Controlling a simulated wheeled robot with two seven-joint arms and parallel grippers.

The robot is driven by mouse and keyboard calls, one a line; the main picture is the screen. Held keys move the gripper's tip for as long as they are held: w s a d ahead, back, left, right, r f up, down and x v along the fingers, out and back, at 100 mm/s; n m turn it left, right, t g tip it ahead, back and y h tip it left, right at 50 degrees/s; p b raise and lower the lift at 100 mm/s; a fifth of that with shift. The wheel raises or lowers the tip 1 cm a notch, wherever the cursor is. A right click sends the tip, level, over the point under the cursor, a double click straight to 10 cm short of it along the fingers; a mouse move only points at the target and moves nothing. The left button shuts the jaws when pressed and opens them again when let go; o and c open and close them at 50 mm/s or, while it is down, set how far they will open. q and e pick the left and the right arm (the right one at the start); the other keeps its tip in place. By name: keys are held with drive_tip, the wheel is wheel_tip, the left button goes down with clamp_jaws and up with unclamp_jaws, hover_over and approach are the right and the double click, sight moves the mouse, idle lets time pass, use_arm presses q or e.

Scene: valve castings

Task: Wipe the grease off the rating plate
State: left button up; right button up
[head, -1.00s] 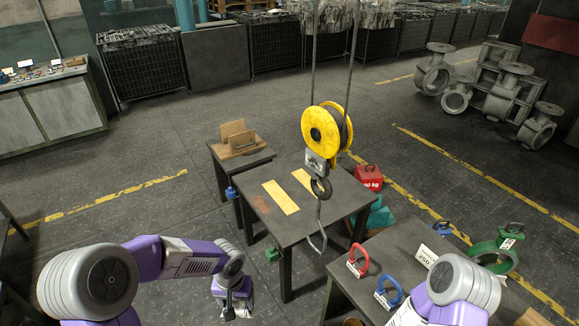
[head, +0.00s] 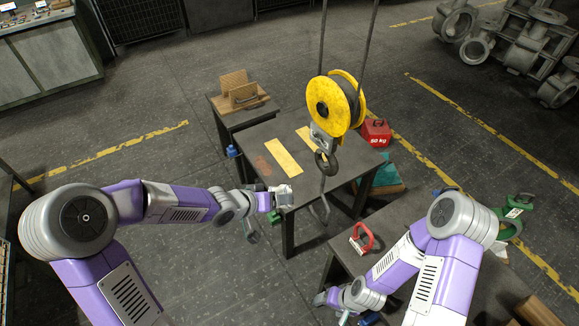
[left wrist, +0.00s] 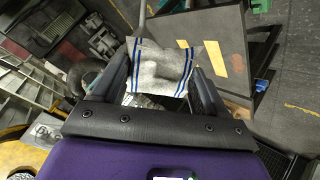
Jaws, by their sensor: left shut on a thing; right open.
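My left gripper (left wrist: 162,82) is shut on a white cloth with blue stripes (left wrist: 160,64), which spans its fingers in the left wrist view. In the head view my left gripper (head: 270,200) is at the near left edge of the table (head: 312,190), with the pale cloth (head: 285,198) at its tip. A yellow hoist (head: 336,103) hangs above the table. A small grey plate (head: 320,138) on its block looks like the rating plate; grease on it is too small to make out.
A dark hook (head: 323,205) hangs below the hoist, right of my left gripper. Yellow strips (head: 284,158) lie on the table. A red lifting ring (head: 362,238) stands on the near bench (head: 400,215). A red 60 kg weight (head: 376,133) is beyond the table.

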use_arm(q)
drive_tip(key=r+t+h, duration=0.1)
drive_tip(key=r, duration=0.1)
drive_tip(key=d+r+t+h, duration=0.1)
drive_tip(key=r, duration=0.1)
drive_tip(key=d+r+h+p, duration=0.1)
drive_tip(key=r, duration=0.2)
drive_tip(key=shift+d+t, duration=0.25)
drive_tip(key=shift+t, duration=0.15)
wheel_tip(320, 180, up, 8)
drive_tip(key=s+d+r+m+t+h+p, duration=0.1)
drive_tip(key=s+d+h, duration=0.1)
drive_tip(key=h, duration=0.1)
drive_tip(key=shift+t+h, duration=0.3)
drive_tip(key=shift+b+x, duration=0.95)
drive_tip(key=shift+x, duration=1.95)
drive_tip(key=shift+b+x, duration=0.3)
drive_tip(key=shift+x, duration=0.7)
drive_tip(key=shift+f, duration=0.1)
